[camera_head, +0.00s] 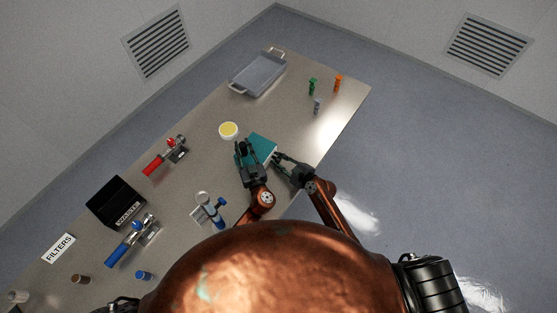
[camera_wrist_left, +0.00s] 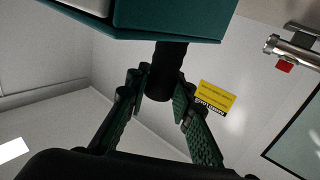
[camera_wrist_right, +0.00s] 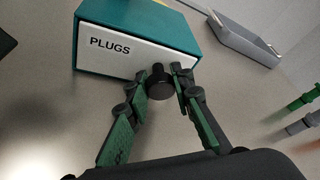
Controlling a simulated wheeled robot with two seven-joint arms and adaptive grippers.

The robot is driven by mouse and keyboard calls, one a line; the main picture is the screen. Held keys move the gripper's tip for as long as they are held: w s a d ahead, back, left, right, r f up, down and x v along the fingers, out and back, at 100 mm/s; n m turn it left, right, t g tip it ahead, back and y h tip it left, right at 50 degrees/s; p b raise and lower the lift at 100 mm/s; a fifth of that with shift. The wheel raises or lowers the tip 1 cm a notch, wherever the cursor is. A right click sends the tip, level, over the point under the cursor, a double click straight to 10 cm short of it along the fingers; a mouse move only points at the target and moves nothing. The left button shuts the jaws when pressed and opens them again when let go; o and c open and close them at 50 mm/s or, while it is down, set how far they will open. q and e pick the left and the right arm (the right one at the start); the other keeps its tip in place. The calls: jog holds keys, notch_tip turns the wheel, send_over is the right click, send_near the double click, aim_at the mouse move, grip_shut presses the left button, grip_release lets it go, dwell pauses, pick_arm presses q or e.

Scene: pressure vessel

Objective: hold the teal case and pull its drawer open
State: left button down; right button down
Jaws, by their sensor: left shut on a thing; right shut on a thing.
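The teal case (camera_head: 262,147) lies on the table between my two grippers. My left gripper (camera_head: 240,147) is at its left side. In the left wrist view its fingers are around a black post (camera_wrist_left: 166,72) beside the case's teal wall (camera_wrist_left: 170,18). My right gripper (camera_head: 277,157) is at the case's right end. In the right wrist view its fingers are closed on the black round knob (camera_wrist_right: 159,81) of the white drawer front (camera_wrist_right: 115,52), lettered PLUGS. The drawer front looks about level with the case's teal rim; no clear gap shows.
A yellow-topped round tub (camera_head: 228,130) stands just behind the case. A grey tray (camera_head: 258,73) and several small coloured plugs (camera_head: 313,86) are farther back. The table's right edge is close to my right gripper.

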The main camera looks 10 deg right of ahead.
jog(key=s+d, duration=0.2)
jog(key=d, duration=0.1)
jog(key=s+d, duration=0.3)
pick_arm(q)
jog(key=shift+a, duration=0.1)
pick_arm(e)
jog(key=c, duration=1.7)
grip_release()
jog(key=shift+o, duration=0.2)
jog(key=shift+a, duration=0.1)
jog(key=v, duration=1.2)
